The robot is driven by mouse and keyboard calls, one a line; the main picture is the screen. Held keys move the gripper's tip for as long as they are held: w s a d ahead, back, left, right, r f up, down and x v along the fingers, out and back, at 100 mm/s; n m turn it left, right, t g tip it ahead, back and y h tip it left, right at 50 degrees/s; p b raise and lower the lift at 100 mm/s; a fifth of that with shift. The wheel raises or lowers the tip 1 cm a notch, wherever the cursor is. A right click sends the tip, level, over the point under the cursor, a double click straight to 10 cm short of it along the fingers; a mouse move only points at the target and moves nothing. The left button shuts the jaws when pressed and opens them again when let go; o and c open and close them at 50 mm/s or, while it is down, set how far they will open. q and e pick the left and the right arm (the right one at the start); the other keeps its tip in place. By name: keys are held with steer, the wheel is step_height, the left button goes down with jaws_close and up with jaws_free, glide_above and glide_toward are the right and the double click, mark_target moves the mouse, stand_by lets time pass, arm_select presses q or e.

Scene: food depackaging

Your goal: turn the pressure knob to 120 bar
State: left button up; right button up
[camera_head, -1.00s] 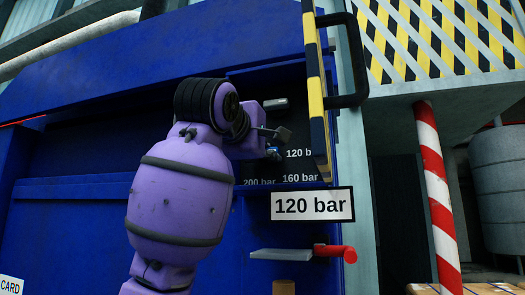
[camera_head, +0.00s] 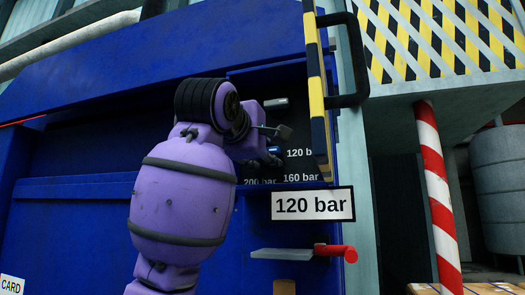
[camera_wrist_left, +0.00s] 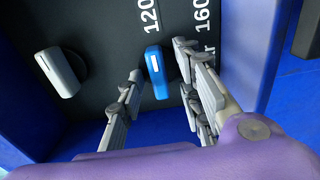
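The blue pressure knob (camera_wrist_left: 157,76) sits on the black panel between the two fingers of my left gripper (camera_wrist_left: 160,80). The fingers are open, with a gap visible on both sides of the knob. Its white mark lies on the end toward the printed 120 label (camera_wrist_left: 149,17); the 160 label (camera_wrist_left: 202,15) is to the right. In the head view the knob (camera_head: 272,150) shows as a small blue piece beside my left gripper (camera_head: 278,146). The panel labels 120, 160 and 200 bar are partly readable there. My right gripper is in neither view.
A grey knob (camera_wrist_left: 58,72) is left of the blue one. A white sign (camera_head: 313,204) reads 120 bar. A red-handled lever (camera_head: 335,251) sits below it. A yellow-black striped edge with a black handle (camera_head: 349,60) stands right of the panel. Blue walls frame the recess.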

arm_select(q)
steer(key=shift+s, duration=0.1)
steer(key=v, duration=1.2)
